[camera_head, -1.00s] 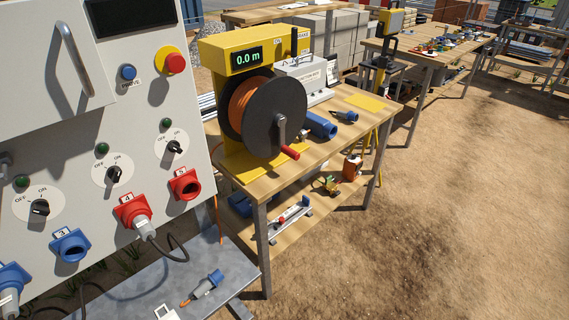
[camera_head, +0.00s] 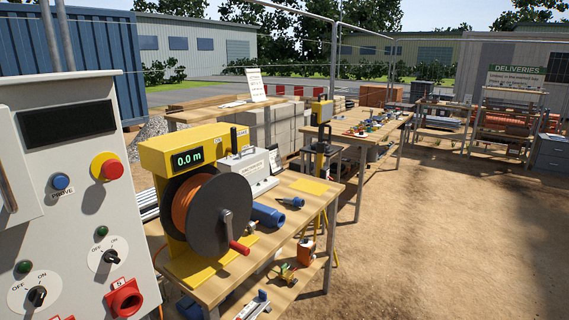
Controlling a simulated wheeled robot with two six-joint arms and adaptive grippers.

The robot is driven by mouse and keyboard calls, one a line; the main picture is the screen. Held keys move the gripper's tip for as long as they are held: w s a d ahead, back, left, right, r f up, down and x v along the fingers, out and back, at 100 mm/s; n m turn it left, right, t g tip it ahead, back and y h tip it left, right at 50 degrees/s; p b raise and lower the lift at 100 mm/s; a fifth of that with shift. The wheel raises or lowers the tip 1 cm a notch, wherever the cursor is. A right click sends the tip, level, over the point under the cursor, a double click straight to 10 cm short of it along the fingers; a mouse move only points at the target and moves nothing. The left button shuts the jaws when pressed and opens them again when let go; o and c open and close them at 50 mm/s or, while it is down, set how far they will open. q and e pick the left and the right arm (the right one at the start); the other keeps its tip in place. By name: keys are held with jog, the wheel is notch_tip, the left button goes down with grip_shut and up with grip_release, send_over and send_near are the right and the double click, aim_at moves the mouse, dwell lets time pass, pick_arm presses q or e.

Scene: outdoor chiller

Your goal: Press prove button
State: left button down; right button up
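The blue prove button (camera_head: 61,182) sits on the grey-white control panel (camera_head: 90,215) at the left, with the label PROVE under it. To its right is a red emergency-stop style button (camera_head: 108,167) on a yellow base. Above is a dark, blank display (camera_head: 67,122). Below are rotary OFF/ON switches (camera_head: 110,257), green round indicators and a red socket (camera_head: 124,298). Neither of my grippers shows in this view.
A wooden bench (camera_head: 325,187) beside the panel holds a yellow cable-reel machine (camera_head: 190,150) reading 0.0 m and blue connectors (camera_head: 268,215). More benches and a DELIVERIES rack (camera_head: 515,78) stand farther back. Open dirt ground (camera_head: 430,240) lies at the right.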

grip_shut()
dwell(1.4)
